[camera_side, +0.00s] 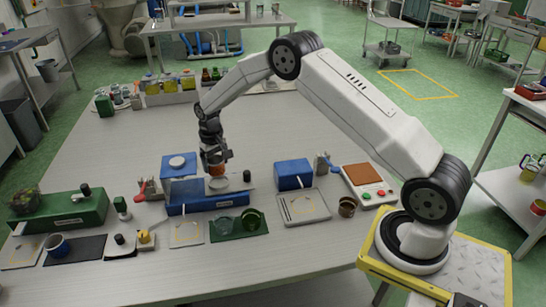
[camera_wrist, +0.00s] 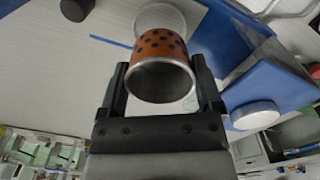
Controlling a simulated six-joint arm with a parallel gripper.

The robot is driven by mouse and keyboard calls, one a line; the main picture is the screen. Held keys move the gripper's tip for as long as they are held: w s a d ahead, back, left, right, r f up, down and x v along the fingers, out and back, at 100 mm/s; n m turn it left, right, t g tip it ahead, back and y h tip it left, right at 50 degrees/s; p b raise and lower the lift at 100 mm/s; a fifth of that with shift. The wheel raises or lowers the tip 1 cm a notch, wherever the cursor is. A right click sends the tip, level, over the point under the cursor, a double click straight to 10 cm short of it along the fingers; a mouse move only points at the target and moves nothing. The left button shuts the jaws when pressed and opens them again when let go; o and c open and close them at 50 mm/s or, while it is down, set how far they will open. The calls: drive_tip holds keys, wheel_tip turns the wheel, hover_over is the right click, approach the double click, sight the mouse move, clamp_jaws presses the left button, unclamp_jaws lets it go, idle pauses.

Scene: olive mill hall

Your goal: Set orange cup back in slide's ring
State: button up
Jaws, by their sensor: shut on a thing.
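The orange cup (camera_side: 213,157) has dark dots and a pale rim. My gripper (camera_side: 216,162) is shut on it and holds it above the blue machine (camera_side: 208,203). In the wrist view the cup (camera_wrist: 162,46) sits between the two fingers of my gripper (camera_wrist: 162,82), its open mouth facing the camera. The grey slide (camera_side: 234,183) with a dark knob (camera_side: 247,176) lies below the cup on the machine. A pale round shape, apparently the slide's ring (camera_wrist: 161,16), shows just past the cup, partly covered by it. The exact gap between cup and ring cannot be told.
A blue block with a white round cap (camera_side: 178,161) stands close left of my gripper. Another blue box (camera_side: 293,174) stands to the right. The table behind is mostly clear.

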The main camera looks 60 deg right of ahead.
sight(217, 173)
drive_tip(key=shift+f, duration=0.85)
drive_tip(key=shift+f, duration=0.85)
idle(0.7)
drive_tip(key=shift+f, duration=0.25)
drive_tip(key=shift+f, duration=0.5)
idle(0.5)
drive_tip(key=o, duration=0.7)
drive_tip(key=shift+o, duration=0.2)
drive_tip(key=shift+r, duration=0.1)
drive_tip(key=shift+r, duration=3.9)
